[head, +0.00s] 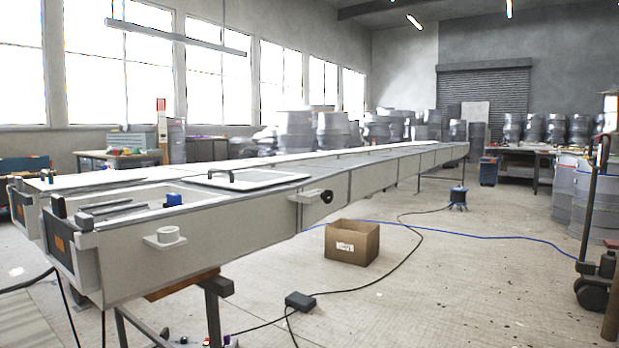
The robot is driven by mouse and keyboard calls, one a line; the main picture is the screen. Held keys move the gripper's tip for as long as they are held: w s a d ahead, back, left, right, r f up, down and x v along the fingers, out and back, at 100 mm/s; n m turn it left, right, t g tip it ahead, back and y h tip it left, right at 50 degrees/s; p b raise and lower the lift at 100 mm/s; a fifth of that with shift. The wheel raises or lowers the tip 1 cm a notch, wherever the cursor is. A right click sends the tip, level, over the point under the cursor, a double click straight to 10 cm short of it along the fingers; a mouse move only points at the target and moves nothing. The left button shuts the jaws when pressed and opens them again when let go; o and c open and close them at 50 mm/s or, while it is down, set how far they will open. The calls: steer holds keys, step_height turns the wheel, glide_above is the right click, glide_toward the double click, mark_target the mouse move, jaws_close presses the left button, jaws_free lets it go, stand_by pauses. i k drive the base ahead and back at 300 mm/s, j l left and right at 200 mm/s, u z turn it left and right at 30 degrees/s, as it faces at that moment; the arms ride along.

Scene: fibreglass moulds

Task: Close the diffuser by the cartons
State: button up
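No object is clearly recognisable as a diffuser. One open cardboard carton (351,245) with a small white label stands on the floor right of a long white mould (240,236); no other carton is clear. A pale panel (265,184) with a dark handle (221,175) lies on top of the mould. A white round fitting (167,235) on a small shelf and a dark round knob (326,196) stick out from the mould's near side. I cannot tell whether any of these is the diffuser. My gripper is out of view.
A recess at the mould's near end holds dark bars and a blue item (172,199). Cables and a black box (300,301) lie on the floor. A wheeled stand (594,220) and grey drums (572,185) are at right. The floor between is mostly open.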

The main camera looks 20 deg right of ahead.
mark_target(246, 180)
steer(key=z, duration=0.15)
steer(key=i+l, duration=0.2)
steer(key=i, duration=0.2)
steer(key=i+l, duration=0.2)
steer(key=i, duration=0.25)
steer(key=i+l+u, duration=0.1)
steer(key=i, duration=0.3)
steer(key=l, duration=0.1)
